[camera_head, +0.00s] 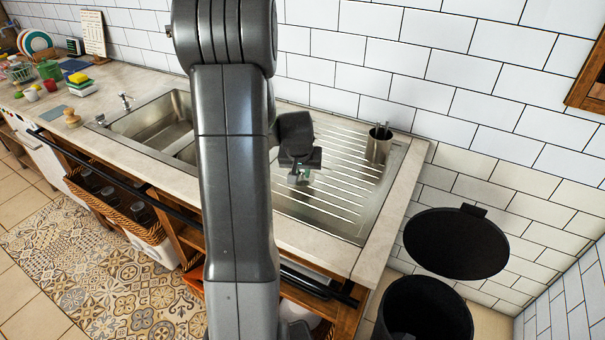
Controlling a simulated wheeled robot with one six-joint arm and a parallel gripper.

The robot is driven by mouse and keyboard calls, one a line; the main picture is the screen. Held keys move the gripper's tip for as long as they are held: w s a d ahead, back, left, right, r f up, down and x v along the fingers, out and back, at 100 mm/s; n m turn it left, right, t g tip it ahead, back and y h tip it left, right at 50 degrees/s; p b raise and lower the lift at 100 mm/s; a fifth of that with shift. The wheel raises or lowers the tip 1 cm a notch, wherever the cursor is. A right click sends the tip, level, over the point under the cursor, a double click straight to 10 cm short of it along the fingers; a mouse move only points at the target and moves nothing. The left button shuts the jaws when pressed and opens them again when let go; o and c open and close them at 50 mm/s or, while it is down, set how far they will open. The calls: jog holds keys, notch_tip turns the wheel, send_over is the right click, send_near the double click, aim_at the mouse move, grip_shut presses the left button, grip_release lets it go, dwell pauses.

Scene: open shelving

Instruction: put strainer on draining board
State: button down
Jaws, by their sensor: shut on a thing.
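My gripper (300,177) is over the left part of the ribbed metal draining board (340,215), to the right of the sink. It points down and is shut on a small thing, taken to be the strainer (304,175). Only a small pale green part of it shows at the fingertips, so its shape is not clear. I cannot tell whether it touches the board or hangs just above it. My own arm hides the left edge of the board and part of the sink.
A metal cup with utensils (378,145) stands at the board's back right. The board's middle and front right are clear. The sink basin (160,125) is on the left. A black bin (425,310) with a raised lid (457,243) stands right of the counter. A tiled wall is behind.

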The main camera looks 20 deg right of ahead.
jog(key=shift+f, duration=0.7)
jog(key=shift+f, duration=0.25)
jog(key=c, duration=1.4)
grip_release()
jog(key=shift+r, duration=0.1)
jog(key=shift+o, duration=0.2)
jog(key=shift+r, duration=0.45)
jog(key=v, duration=1.1)
jog(key=shift+r, duration=0.15)
jog(key=shift+s+a, duration=0.1)
jog(key=shift+s, duration=0.05)
